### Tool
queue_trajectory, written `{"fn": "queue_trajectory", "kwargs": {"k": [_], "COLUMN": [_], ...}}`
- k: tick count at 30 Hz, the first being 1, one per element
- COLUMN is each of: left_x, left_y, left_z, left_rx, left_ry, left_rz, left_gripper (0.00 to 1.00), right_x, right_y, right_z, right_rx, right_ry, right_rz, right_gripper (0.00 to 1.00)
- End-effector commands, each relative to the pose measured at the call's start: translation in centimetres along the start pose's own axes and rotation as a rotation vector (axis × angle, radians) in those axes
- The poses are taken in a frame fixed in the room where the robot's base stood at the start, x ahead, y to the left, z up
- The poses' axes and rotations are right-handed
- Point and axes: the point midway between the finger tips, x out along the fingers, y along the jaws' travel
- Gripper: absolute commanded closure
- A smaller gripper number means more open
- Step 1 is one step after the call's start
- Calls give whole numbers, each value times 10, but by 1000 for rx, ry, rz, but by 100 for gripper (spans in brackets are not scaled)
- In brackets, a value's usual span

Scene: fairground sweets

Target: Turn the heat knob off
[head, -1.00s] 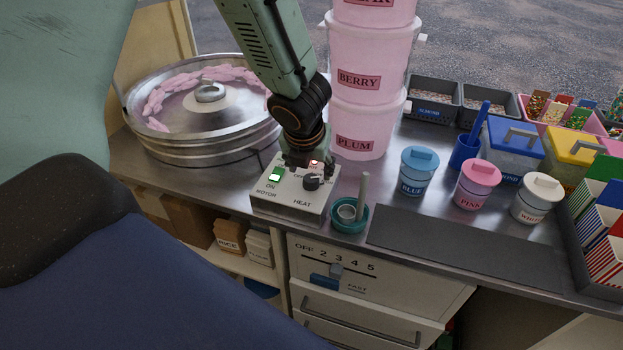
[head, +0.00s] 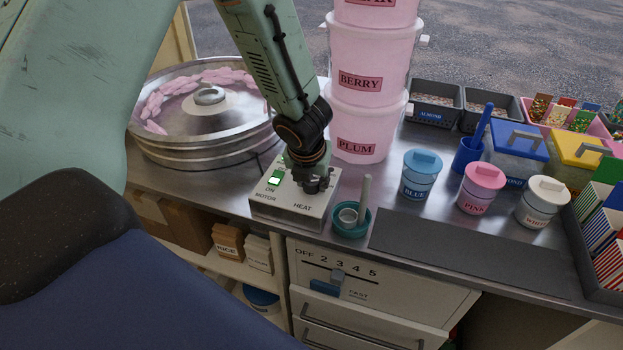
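A pale control box (head: 288,212) stands on the metal counter, with a lit green motor switch (head: 274,180) and the words MOTOR and HEAT on its top. The heat knob is hidden behind my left gripper (head: 315,185), which points down over the HEAT side of the box. The fingers are dark and small here, and I cannot tell whether they are open or touch the knob. My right gripper is not in view.
A round metal pan (head: 215,140) with pink floss is left of the box. Pink tubs (head: 362,95) stand behind it. A teal cup (head: 351,221) sits close at its right, then lidded jars (head: 420,173). A dark mat (head: 465,250) lies clear at the front.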

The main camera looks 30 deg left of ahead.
Motion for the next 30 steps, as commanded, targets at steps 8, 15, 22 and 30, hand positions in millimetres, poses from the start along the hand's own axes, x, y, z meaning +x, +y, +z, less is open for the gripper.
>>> {"fn": "queue_trajectory", "kwargs": {"k": [8, 15, 22, 30], "left_x": [0, 0, -1, -3], "left_y": [0, 0, -1, -2], "left_z": [0, 0, 0, 1], "left_rx": [0, -7, -77, -274], "left_ry": [0, 1, 5, 16], "left_rz": [-1, 3, 35, 118], "left_gripper": [91, 97, 97, 97], "right_x": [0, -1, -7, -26], "right_y": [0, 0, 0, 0], "right_z": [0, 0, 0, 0], "right_rx": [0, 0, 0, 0], "right_ry": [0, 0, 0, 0], "right_rz": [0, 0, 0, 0], "right_gripper": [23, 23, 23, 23]}}
